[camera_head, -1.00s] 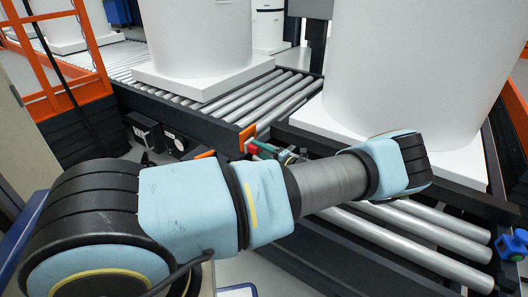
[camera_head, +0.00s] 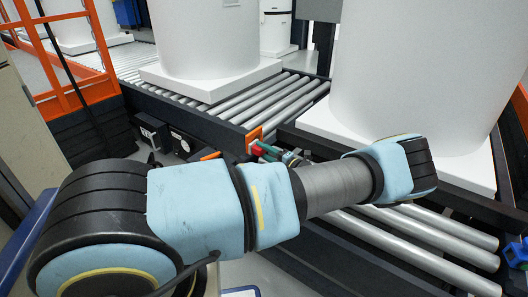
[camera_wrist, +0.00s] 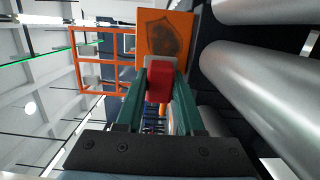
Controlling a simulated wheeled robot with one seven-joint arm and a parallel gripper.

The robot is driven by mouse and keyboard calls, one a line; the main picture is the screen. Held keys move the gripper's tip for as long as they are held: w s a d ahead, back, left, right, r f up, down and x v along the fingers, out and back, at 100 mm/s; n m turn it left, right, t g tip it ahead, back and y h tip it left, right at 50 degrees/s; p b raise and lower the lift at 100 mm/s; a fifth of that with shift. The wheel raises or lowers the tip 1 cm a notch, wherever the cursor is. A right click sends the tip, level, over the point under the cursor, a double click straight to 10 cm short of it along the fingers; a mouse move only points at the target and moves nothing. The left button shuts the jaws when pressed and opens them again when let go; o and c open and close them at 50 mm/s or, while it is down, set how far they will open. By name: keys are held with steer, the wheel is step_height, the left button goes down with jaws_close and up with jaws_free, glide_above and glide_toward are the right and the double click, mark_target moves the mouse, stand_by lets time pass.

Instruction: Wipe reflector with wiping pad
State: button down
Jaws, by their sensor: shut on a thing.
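The reflector is an orange plate (camera_wrist: 165,32) with a dark smudge on it; it fills the top middle of the wrist view. In the head view the reflector (camera_head: 254,136) sits at the corner end of the roller conveyor frame. My gripper (camera_wrist: 160,88) has green fingers shut on the red grip of the wiping pad (camera_wrist: 160,80). The pad's grey part is at the lower edge of the reflector, below most of the smudge; I cannot tell whether it touches. In the head view the red grip (camera_head: 257,150) shows just below the reflector.
Steel rollers (camera_wrist: 250,85) lie close on the right in the wrist view. White tanks on white bases (camera_head: 205,85) stand on the conveyors. An orange railing (camera_head: 78,65) stands at the left. Small black boxes (camera_head: 150,130) hang on the conveyor side.

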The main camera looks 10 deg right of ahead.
steer(key=shift+x, duration=0.75)
